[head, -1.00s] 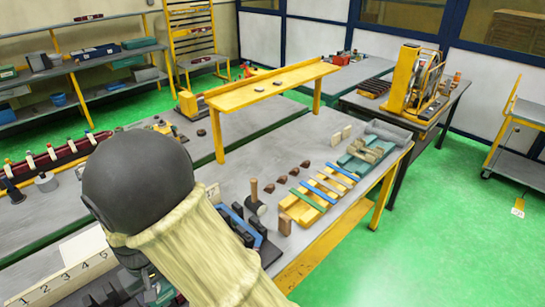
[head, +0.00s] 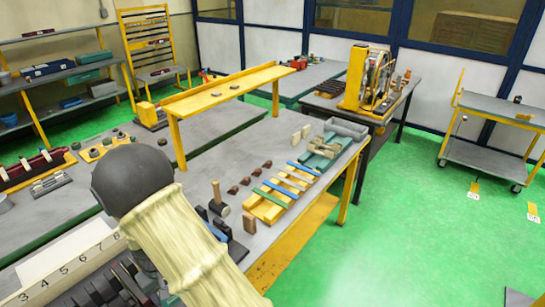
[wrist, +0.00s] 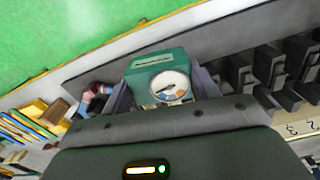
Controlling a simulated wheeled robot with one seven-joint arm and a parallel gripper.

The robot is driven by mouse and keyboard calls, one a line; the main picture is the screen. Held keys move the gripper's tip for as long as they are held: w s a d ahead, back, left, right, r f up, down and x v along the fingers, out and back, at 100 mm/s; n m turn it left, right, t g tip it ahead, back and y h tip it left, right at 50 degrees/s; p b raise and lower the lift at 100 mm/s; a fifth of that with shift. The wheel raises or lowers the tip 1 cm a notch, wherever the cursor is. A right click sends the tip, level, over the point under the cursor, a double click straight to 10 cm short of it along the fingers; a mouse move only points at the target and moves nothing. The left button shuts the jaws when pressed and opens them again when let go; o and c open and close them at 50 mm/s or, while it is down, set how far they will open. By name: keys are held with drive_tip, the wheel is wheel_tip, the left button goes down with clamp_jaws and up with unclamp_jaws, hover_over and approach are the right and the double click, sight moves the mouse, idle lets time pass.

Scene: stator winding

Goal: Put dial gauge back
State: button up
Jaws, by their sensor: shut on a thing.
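The dial gauge (wrist: 171,84) shows in the wrist view as a green box with a round white dial on its front. My gripper (wrist: 163,92) is shut on it, with a grey finger on each side. The gauge appears held above a bench, close to a row of black blocks on its right. In the head view my own arm covers the lower middle left, and neither the gripper nor the gauge can be made out there.
A numbered white board (head: 65,267) with black slotted blocks (head: 118,288) lies at the lower left. The grey bench holds a yellow rack with coloured strips (head: 279,197), a mallet (head: 217,198) and a grey tray (head: 346,129).

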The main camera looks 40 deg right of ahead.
drive_tip(key=w+d+f+m+b, duration=0.1)
drive_tip(key=d+f, duration=0.6)
drive_tip(key=d, duration=0.2)
drive_tip(key=shift+w+f, duration=0.25)
drive_tip(key=shift+w, duration=0.1)
drive_tip(key=shift+d, duration=0.1)
